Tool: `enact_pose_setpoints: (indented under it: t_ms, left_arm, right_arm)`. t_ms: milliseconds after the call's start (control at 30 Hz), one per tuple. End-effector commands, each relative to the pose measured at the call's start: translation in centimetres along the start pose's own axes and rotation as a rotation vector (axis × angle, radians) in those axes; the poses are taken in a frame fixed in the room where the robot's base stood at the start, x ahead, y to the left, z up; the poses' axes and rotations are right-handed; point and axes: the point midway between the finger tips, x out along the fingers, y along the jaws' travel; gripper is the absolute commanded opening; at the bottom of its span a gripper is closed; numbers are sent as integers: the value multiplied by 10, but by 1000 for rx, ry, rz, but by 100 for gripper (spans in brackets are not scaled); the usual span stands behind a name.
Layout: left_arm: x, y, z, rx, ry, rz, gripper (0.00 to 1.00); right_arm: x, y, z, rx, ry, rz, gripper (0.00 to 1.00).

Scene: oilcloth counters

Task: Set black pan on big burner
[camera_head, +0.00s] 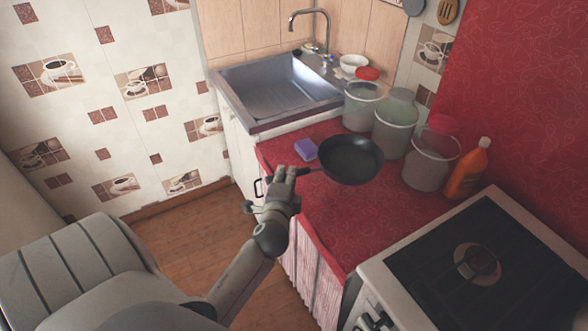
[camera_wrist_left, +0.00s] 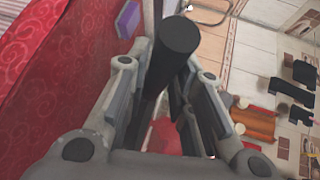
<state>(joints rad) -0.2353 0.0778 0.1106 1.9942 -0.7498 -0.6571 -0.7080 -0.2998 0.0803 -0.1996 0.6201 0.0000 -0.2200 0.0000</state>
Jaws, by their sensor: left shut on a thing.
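The black pan (camera_head: 351,159) is upright over the red counter, beside the clear containers. I cannot tell whether its base touches the counter. Its handle points left toward my left gripper (camera_head: 284,178), which is shut on it. In the left wrist view the dark handle (camera_wrist_left: 178,38) lies between the two fingers of the gripper (camera_wrist_left: 168,100). Part of the stove is cut off by the frame. My right gripper is not in view.
A purple sponge (camera_head: 306,149) lies left of the pan. Several clear containers (camera_head: 394,128) and an orange bottle (camera_head: 467,170) line the wall side. A steel sink (camera_head: 277,92) is behind. Red counter (camera_head: 350,225) between pan and stove is clear.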

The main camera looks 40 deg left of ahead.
Motion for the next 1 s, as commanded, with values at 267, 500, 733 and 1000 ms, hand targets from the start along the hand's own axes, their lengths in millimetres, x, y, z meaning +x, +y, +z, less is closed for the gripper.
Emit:
enact_pose_setpoints:
  t_ms: [267,500,733,1000]
  left_arm:
    - [-16,-10,11,-7,4,-12,0]
    - [-24,-12,17,-7,5,-11,0]
    - [-27,-14,17,-7,9,-11,0]
    - [-50,-31,-25,12,117,-6,0]
  right_arm:
    - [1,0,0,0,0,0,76]
    - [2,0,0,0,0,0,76]
    - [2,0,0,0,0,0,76]
    - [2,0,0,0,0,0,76]
